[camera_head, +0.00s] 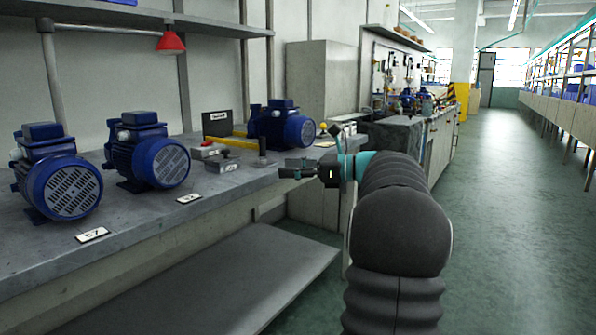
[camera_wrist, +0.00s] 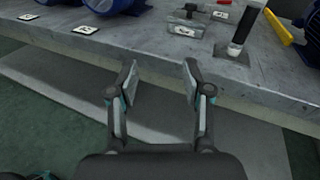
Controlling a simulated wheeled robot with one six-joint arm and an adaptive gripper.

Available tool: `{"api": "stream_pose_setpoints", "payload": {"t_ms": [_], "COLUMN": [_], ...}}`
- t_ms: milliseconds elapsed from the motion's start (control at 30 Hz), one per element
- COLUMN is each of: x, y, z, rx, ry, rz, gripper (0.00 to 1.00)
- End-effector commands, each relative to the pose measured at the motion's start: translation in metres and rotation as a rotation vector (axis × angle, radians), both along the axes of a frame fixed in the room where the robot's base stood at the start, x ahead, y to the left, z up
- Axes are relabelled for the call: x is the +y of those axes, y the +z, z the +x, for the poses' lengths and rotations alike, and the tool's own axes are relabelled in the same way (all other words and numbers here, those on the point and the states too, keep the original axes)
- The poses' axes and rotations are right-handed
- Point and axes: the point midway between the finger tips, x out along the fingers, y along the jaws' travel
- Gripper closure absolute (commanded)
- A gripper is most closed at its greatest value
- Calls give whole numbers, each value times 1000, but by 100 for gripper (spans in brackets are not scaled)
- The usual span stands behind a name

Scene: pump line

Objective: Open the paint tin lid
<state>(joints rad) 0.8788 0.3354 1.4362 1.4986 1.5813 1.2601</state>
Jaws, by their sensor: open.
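I cannot make out a paint tin or its lid in either view. My gripper (camera_head: 291,168) is open and empty, in front of the workbench edge. In the wrist view its two fingers (camera_wrist: 159,76) are spread apart, with the bench's front edge and the lower shelf behind them. A short dark upright cylinder (camera_head: 262,152) stands on the bench near my gripper, apart from it. It also shows in the wrist view (camera_wrist: 241,33), beyond the right finger.
Blue pumps (camera_head: 147,155) stand on the grey workbench (camera_head: 130,228). Small grey boxes (camera_head: 225,165) and a yellow bar (camera_head: 236,144) lie near the far pump. A red lamp (camera_head: 171,42) hangs above. A farther bench (camera_head: 398,134) holds several fittings. The aisle floor (camera_head: 510,200) is clear.

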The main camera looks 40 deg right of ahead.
Motion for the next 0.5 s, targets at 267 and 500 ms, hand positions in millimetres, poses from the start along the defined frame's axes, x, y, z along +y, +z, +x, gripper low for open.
{"api": "stream_pose_setpoints", "payload": {"t_ms": [267, 500], "x": [-7, -6], "y": [0, 0], "z": [-4, -3], "rx": [0, -9], "ry": [-12, -10], "rz": [0, -10], "gripper": [51, 51]}}
